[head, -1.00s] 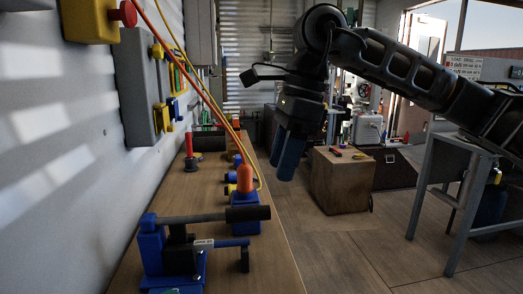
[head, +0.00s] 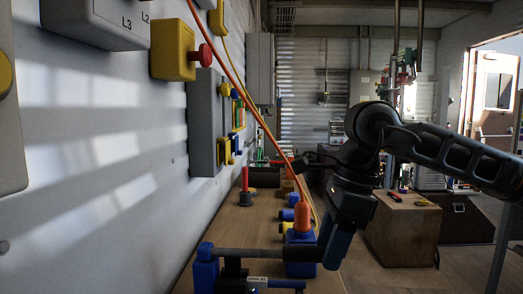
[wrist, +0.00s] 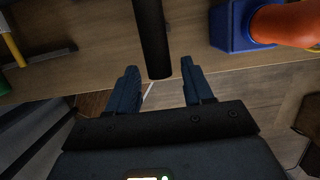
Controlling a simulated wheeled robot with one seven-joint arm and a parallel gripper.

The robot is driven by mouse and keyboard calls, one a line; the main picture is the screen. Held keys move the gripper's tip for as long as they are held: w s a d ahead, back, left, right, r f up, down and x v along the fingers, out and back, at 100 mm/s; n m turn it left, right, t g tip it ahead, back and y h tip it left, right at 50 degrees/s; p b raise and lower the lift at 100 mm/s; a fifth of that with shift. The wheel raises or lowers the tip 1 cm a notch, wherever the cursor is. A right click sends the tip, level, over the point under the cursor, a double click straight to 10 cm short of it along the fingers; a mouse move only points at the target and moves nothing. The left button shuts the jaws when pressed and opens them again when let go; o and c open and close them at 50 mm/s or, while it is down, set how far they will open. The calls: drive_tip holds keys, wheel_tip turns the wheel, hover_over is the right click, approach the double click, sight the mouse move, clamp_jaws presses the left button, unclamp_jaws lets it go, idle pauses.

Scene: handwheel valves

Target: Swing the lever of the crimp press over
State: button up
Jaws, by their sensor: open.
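The crimp press (head: 206,272) has a blue frame and stands at the near edge of the bench, its lower part cut off by the picture. Its lever (head: 250,253) lies about level and points right, with a black grip at its end. My gripper (head: 335,250) is at the end of the lever, fingers pointing down. In the wrist view, the black grip (wrist: 152,40) runs down from the top edge, and its end lies between the two open fingers of my gripper (wrist: 157,88). I cannot tell whether a finger touches it.
An orange-topped device (head: 303,218) on a blue base stands just beyond the press. A red post (head: 245,180) stands farther along the bench (head: 225,222). Orange and yellow cables hang across from the wall boxes. A wooden crate (head: 402,232) stands on the floor to the right.

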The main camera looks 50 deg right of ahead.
drive_tip(key=shift+f+b, duration=0.1)
drive_tip(key=shift+b, duration=0.55)
drive_tip(key=shift+c, duration=0.3)
drive_tip(key=c, duration=0.7)
